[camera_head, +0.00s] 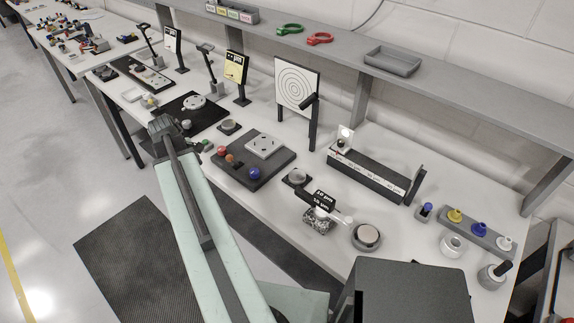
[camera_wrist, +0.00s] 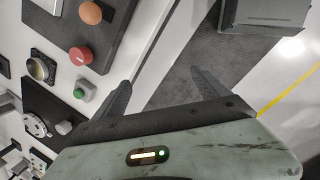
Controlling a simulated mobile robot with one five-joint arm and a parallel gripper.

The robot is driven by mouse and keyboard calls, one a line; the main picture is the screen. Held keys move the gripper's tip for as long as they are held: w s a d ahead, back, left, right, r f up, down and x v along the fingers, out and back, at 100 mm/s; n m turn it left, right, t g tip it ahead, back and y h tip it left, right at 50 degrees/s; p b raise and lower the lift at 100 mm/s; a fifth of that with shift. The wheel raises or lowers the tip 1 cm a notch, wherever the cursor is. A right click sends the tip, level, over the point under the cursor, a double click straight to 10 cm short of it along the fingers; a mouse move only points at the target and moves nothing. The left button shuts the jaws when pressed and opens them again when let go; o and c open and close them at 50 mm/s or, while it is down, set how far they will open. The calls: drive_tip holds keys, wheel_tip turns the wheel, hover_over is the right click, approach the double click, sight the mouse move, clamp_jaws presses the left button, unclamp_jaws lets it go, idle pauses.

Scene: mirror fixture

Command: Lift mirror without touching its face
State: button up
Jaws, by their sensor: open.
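I cannot tell for sure which piece is the mirror. A round pale disc in a grey ring holder (camera_head: 367,236) lies near the table's front edge, right of the middle in the head view. A small upright white plate with a round spot (camera_head: 345,133) stands at the left end of a dark rail. My gripper (camera_wrist: 162,90) is open and empty in the wrist view, its two dark fingers apart over the floor beside the table. In the head view my arm reaches left, far from both pieces, and its fingers are hard to make out.
The wrist view shows a red button (camera_wrist: 80,56), a green button (camera_wrist: 82,92) and an orange knob (camera_wrist: 90,13). A printed target board (camera_head: 297,84) stands at the back. A speckled block with labels (camera_head: 318,220) is beside the ring holder. A dark mat (camera_head: 135,265) lies on the floor.

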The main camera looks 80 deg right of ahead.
drive_tip(key=shift+g, duration=0.4)
drive_tip(key=s+d, duration=0.3)
drive_tip(key=s, duration=0.2)
drive_tip(key=s+d+r, duration=0.1)
drive_tip(key=s+d, duration=0.2)
drive_tip(key=s, duration=0.1)
drive_tip(key=s+d+r, duration=0.1)
drive_tip(key=s+d, duration=0.2)
drive_tip(key=s, duration=0.2)
drive_tip(key=shift+s+r, duration=0.15)
drive_tip(key=shift+s, duration=0.2)
drive_tip(key=y, duration=0.2)
approach(298, 175)
drive_tip(key=shift+s+a+p, duration=0.1)
drive_tip(key=shift+s+p, duration=0.15)
drive_tip(key=shift+p, duration=0.1)
drive_tip(key=f+b, duration=0.8)
drive_tip(key=shift+s+f, duration=0.25)
drive_tip(key=shift+s, duration=0.15)
drive_tip(key=shift+r, duration=0.2)
drive_tip(key=c, duration=1.6)
wheel_tip(298, 175, up, 10)
drive_tip(key=p, duration=1)
